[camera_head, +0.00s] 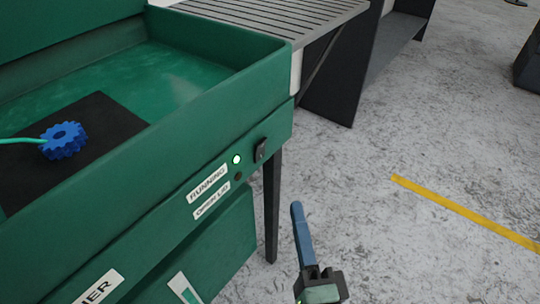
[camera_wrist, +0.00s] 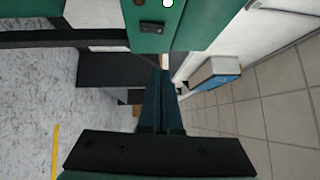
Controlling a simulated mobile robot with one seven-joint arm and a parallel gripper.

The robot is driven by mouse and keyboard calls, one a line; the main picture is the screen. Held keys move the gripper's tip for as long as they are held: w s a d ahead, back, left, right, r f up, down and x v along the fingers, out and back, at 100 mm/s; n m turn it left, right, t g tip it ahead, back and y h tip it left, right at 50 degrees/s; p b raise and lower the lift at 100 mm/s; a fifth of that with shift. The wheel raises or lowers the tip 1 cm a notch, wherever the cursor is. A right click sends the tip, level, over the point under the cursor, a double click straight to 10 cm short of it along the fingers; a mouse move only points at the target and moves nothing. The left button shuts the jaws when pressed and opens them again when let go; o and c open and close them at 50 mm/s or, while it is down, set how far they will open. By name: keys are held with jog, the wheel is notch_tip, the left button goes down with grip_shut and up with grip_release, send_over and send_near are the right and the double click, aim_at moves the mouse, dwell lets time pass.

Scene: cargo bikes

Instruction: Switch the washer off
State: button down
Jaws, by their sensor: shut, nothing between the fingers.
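The green washer (camera_head: 200,150) fills the left of the head view. Its black rocker switch (camera_head: 260,150) sits near the right end of the front panel. The green lamp (camera_head: 237,160) by the "RUNNING" label is lit; a dark lamp (camera_head: 238,176) below it is unlit. In the wrist view the switch (camera_wrist: 151,28) and lit lamp (camera_wrist: 168,3) show at the top. My gripper (camera_head: 297,206) is shut and empty, below and right of the switch, apart from it. Its fingers also show in the wrist view (camera_wrist: 160,74), pointing toward the panel.
A blue toothed wheel (camera_head: 63,140) lies on a dark mat in the washer's basin, with a green tube at it. A slatted grey top (camera_head: 270,14) adjoins behind. A dark washer leg (camera_head: 271,205) stands near my gripper.

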jog(key=shift+s+d+f+m, duration=0.15)
jog(key=shift+s+f+m, duration=0.05)
jog(key=shift+f+m, duration=0.15)
jog(key=p, duration=0.2)
send_near(267, 142)
jog(key=w+d, duration=0.2)
jog(key=w, duration=0.1)
jog(key=shift+w+a+r+p, duration=0.15)
jog(key=shift+w+a+p, duration=0.1)
jog(key=shift+w+a, duration=0.5)
jog(key=shift+w+a+r+p, duration=0.25)
jog(key=shift+w+a, duration=0.35)
jog(key=shift+a, duration=0.15)
